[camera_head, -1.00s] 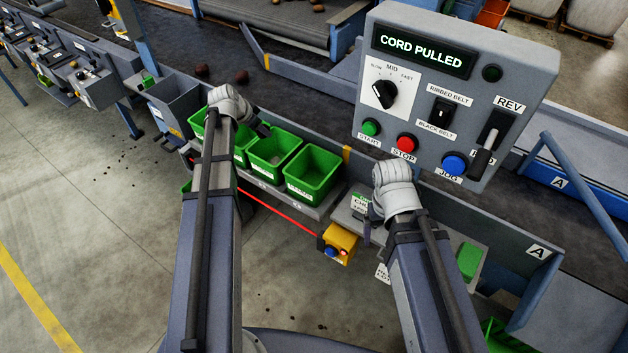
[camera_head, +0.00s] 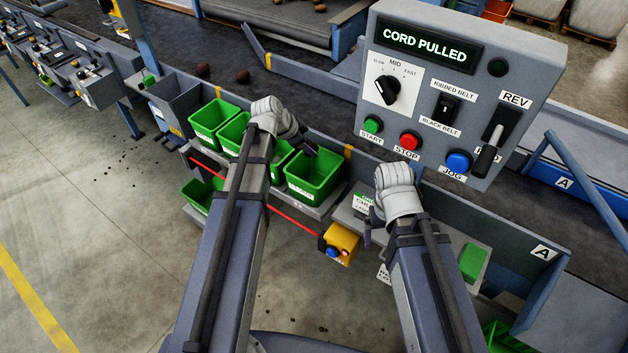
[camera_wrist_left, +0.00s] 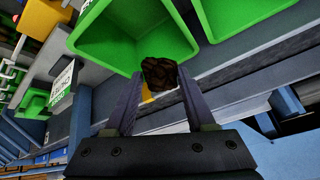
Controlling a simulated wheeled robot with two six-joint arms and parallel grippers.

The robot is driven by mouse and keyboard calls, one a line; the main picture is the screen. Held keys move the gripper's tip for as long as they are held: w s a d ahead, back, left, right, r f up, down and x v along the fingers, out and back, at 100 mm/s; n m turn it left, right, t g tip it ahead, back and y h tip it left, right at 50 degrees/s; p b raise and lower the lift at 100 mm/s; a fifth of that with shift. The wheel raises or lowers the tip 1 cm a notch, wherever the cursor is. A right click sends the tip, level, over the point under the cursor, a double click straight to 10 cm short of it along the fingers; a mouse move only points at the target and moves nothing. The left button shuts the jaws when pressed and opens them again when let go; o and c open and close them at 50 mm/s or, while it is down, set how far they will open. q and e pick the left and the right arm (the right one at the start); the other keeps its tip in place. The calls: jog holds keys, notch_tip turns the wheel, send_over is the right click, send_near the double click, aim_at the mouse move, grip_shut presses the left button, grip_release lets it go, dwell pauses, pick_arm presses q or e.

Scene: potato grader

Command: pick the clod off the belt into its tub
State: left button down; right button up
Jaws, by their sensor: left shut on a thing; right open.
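My left gripper (camera_head: 308,148) is shut on a dark brown, rough clod (camera_wrist_left: 158,73), which shows between its fingers in the left wrist view. In the head view the clod is hidden by the wrist. The gripper is above the row of green tubs, by the back edge of the rightmost tub (camera_head: 314,190). In the wrist view a green tub (camera_wrist_left: 112,48) opens just beyond the clod. The dark belt (camera_head: 330,118) runs behind the tubs. My right gripper (camera_head: 369,236) is open, low in front of the control panel; its fingers are partly hidden.
The control panel (camera_head: 420,150) reads CORD PULLED and stands close on the right. A red cord (camera_head: 285,216) runs below the tub shelf to a yellow switch box (camera_head: 340,243). Two brown lumps (camera_head: 242,76) lie on the belt. A lower green tub (camera_head: 198,194) sits at left.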

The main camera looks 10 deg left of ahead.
pick_arm(q)
jog(key=shift+f+b, duration=1.9)
jog(key=shift+f, duration=0.4)
jog(key=shift+c, duration=0.8)
grip_release()
jog(key=shift+r, duration=0.15)
jog(key=p+v, duration=0.6)
jog(key=v, duration=0.1)
jog(key=shift+s+r+p, duration=0.2)
jog(key=shift+r+p, duration=0.1)
jog(key=shift+p, duration=0.1)
jog(key=shift+a+f, duration=0.15)
